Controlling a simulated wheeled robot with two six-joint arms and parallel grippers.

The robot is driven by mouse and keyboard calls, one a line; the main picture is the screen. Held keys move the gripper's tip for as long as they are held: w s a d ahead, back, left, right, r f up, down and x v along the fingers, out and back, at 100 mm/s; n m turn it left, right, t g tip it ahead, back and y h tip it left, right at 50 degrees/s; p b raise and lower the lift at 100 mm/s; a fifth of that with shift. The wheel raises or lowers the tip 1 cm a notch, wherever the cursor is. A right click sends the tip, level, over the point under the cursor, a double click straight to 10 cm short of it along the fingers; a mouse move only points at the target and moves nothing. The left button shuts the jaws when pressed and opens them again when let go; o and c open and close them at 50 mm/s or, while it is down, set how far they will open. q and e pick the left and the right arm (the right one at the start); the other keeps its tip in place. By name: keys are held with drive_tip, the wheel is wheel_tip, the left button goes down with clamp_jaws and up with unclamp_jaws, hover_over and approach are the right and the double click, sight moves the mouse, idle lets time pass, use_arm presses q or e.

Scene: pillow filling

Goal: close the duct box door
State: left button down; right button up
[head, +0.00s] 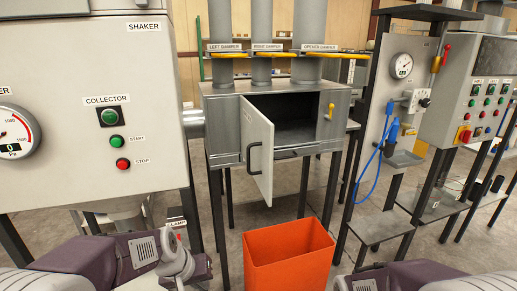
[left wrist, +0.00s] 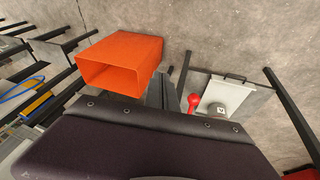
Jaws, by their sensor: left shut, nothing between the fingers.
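The duct box (head: 222,118) is a grey metal box on dark legs in the middle of the head view. Its pale door (head: 262,135) stands open, swung out toward me from the left side of the dark opening (head: 295,118). A black handle (head: 253,158) is on the door's outer face. A yellow latch (head: 331,111) is on the box front, right of the opening. My left gripper (head: 182,264) is low at the left, in front of and below the door, apart from it. It is shut and empty. My right gripper is out of view; only part of that arm shows.
An orange bin (head: 288,255) stands on the floor below the door and shows in the left wrist view (left wrist: 122,60). A shaker cabinet (head: 70,70) is close at left. A gauge stand (head: 392,120) with a blue hose and a control panel (head: 480,95) stand at right.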

use_arm(q)
drive_tip(key=w+d+r+t+h+p, duration=0.1)
drive_tip(key=w+d+r+p, duration=0.25)
drive_tip(key=r+p, duration=0.6)
drive_tip(key=w+d+r+p, duration=0.2)
drive_tip(key=w+r+p, duration=0.3)
drive_tip(key=r, duration=0.7)
drive_tip(key=w+d+r+t+h+p, duration=0.1)
drive_tip(key=w+d+r+p, duration=0.2)
drive_tip(key=r+p, duration=0.7)
approach(267, 177)
wheel_tip(267, 177, down, 3)
drive_tip(key=a, duration=0.3)
drive_tip(key=d+p, duration=0.1)
drive_tip(key=w+d+p, duration=0.1)
drive_tip(key=d, duration=0.1)
drive_tip(key=d+p, duration=0.1)
drive_tip(key=shift+w+d+f, duration=0.25)
drive_tip(key=shift+w, duration=0.15)
drive_tip(key=shift+f, duration=0.1)
drive_tip(key=shift+w, duration=0.1)
